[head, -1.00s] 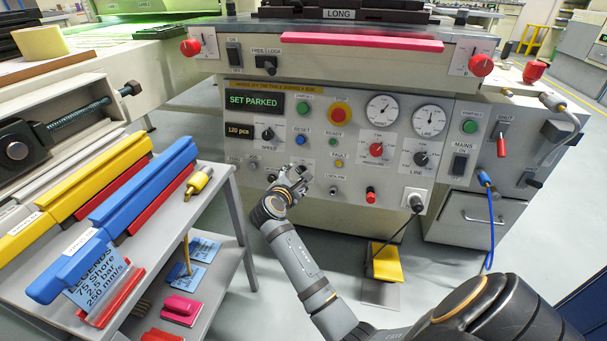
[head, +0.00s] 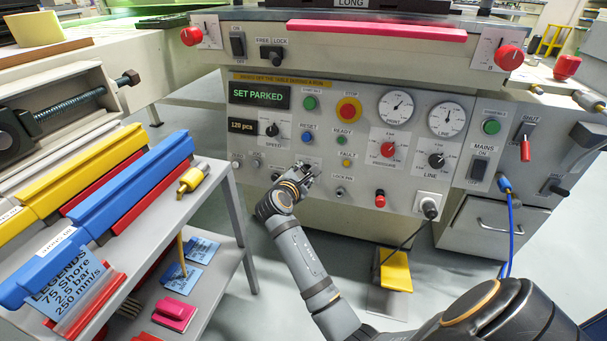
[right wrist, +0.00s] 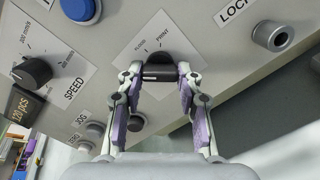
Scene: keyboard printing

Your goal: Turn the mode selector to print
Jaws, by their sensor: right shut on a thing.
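The mode selector (right wrist: 160,73) is a black knob on a white label plate (right wrist: 150,42) marked FLOOD and PRINT. In the right wrist view the fingertips of my right gripper (right wrist: 160,76) are closed on the knob from both sides, with the purple pads below the tips. I cannot tell which mark the knob points to. In the head view my right gripper (head: 306,172) is at the lower middle of the grey control panel and hides the selector. My left gripper is not in view.
The panel (head: 330,205) carries the speed knob (head: 272,130), also in the wrist view (right wrist: 32,72), the lock pin (head: 340,191) and the red stop button (head: 348,110). A grey cart (head: 222,180) with yellow and blue squeegees stands left of my arm.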

